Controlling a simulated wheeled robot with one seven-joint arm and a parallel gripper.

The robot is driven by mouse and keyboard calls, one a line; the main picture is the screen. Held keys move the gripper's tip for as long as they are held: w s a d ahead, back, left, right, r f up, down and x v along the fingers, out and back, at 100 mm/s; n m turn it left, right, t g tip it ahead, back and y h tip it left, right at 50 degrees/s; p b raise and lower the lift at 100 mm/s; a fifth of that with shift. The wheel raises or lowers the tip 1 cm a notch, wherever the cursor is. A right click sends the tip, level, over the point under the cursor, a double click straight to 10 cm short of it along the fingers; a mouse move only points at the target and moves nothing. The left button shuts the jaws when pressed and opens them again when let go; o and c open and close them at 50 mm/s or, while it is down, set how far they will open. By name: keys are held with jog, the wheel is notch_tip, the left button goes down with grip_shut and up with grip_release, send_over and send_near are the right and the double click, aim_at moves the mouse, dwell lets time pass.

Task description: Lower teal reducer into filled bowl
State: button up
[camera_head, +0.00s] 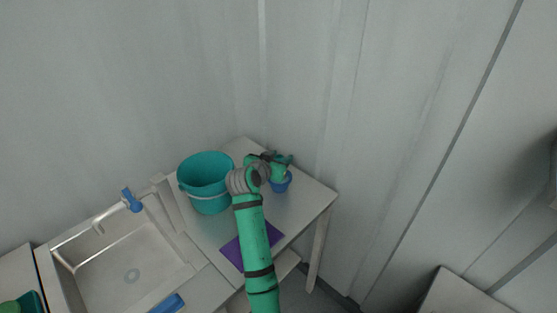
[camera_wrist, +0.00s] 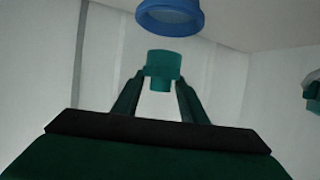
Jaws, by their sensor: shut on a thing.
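The teal reducer (camera_wrist: 163,64), a short stepped cylinder, is between my fingertips in the wrist view. My gripper (camera_wrist: 160,84) is shut on it. The blue bowl (camera_wrist: 170,17) shows at the top of the wrist view, apart from the reducer in the picture. In the head view the blue bowl (camera_head: 282,184) stands on the table, with my gripper (camera_head: 281,161) over or just behind its far side. The reducer cannot be made out there. My arm hides part of the bowl, and its contents cannot be seen.
A teal bucket (camera_head: 206,188) stands on the table (camera_head: 310,204) left of my arm. A purple mat (camera_head: 236,251) lies at the table's front, partly under my arm. A sink (camera_head: 125,272) with a blue-handled tap (camera_head: 131,200) is at left. Walls stand close behind.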

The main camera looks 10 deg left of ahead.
jog(key=shift+w+f, duration=0.1)
jog(key=shift+f, duration=0.05)
dwell(0.5)
jog(key=shift+f, duration=2.1)
jog(key=shift+f, duration=0.75)
jog(key=o, duration=1.1)
jog(key=v, duration=1.1)
jog(key=shift+f, duration=0.1)
